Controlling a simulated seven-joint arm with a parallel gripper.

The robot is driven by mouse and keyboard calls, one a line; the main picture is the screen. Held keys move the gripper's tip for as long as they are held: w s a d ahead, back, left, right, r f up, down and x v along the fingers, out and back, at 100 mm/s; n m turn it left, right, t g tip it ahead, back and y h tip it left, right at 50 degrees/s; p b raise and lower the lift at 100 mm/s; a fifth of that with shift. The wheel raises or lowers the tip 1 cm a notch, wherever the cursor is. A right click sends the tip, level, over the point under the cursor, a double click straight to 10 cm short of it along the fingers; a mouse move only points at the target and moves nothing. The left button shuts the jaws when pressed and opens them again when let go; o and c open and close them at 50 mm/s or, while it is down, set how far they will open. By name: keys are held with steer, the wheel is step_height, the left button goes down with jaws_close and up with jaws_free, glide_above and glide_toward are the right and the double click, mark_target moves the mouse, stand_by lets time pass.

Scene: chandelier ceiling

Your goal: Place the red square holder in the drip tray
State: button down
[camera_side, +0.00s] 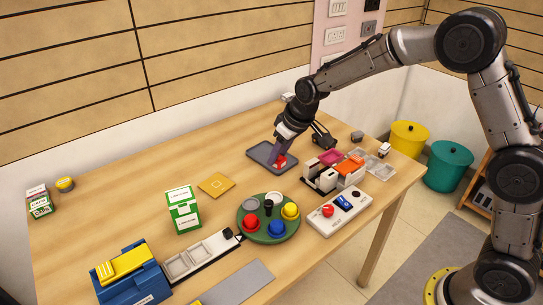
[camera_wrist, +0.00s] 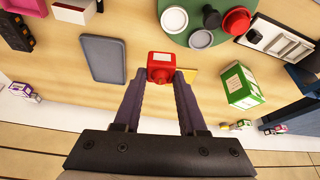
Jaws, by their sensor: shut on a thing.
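The red square holder (camera_wrist: 160,67) is pinched between the two fingertips of my gripper (camera_wrist: 160,78), its pale square top facing the wrist camera. In the side view the red holder (camera_side: 281,161) shows at the end of my gripper (camera_side: 277,155), in front of the dark grey drip tray (camera_side: 258,153). In the wrist view the drip tray (camera_wrist: 103,60) lies left of the holder, with a gap between them in the picture. The holder seems to be held above the table; its exact height is hard to tell.
A green round tray (camera_side: 244,228) with coloured holders stands in front. A white-and-black rack (camera_side: 320,176) and pink and orange pieces stand right of the drip tray. A yellow square (camera_side: 216,185) and a green-white box (camera_side: 183,209) lie left. Bare table surrounds the tray's left side.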

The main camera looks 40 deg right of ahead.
steer(key=d+m, duration=0.2)
steer(key=d, duration=0.8)
steer(key=shift+h, duration=0.4)
steer(key=w+f, duration=0.3)
steer(key=w, duration=0.1)
steer(key=w+d+f, duration=0.1)
steer(key=w+f, duration=0.2)
steer(key=w, duration=0.2)
steer(key=w+f, duration=0.3)
steer(key=w, duration=0.2)
steer(key=shift+d+f, duration=0.2)
steer(key=shift+f, duration=1.65)
steer(key=shift+f, duration=0.1)
steer(key=shift+c, duration=2.3)
jaws_free()
steer(key=shift+f, duration=0.1)
steer(key=v, duration=1.2)
steer(key=shift+r, duration=0.3)
